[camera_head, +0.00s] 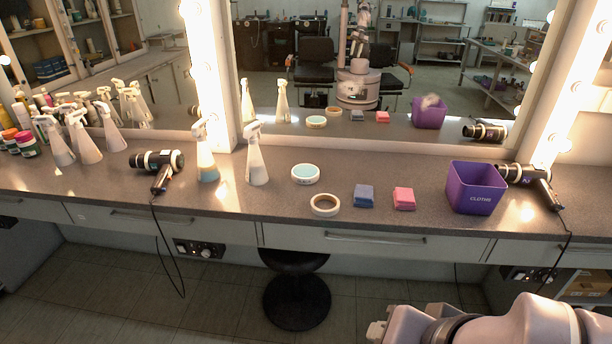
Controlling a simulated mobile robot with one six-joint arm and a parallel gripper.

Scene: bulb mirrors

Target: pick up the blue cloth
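The blue cloth (364,196) is a small folded square lying flat on the grey counter, near its front edge. A pink folded cloth (404,199) lies just to its right, with a narrow gap between them. A purple bin (473,188) labelled "CLOTHS" stands further right; no cloth shows above its rim. Links of my arm show at the bottom right, below and in front of the counter, apart from the cloth. My gripper itself does not show directly.
A tan tape ring (325,205) and a white roll with a pale teal top (305,174) lie left of the cloth. Spray bottles (256,160) and hair dryers (532,180) stand or lie further out. Mirrors line the back. A black stool (296,297) stands below the counter.

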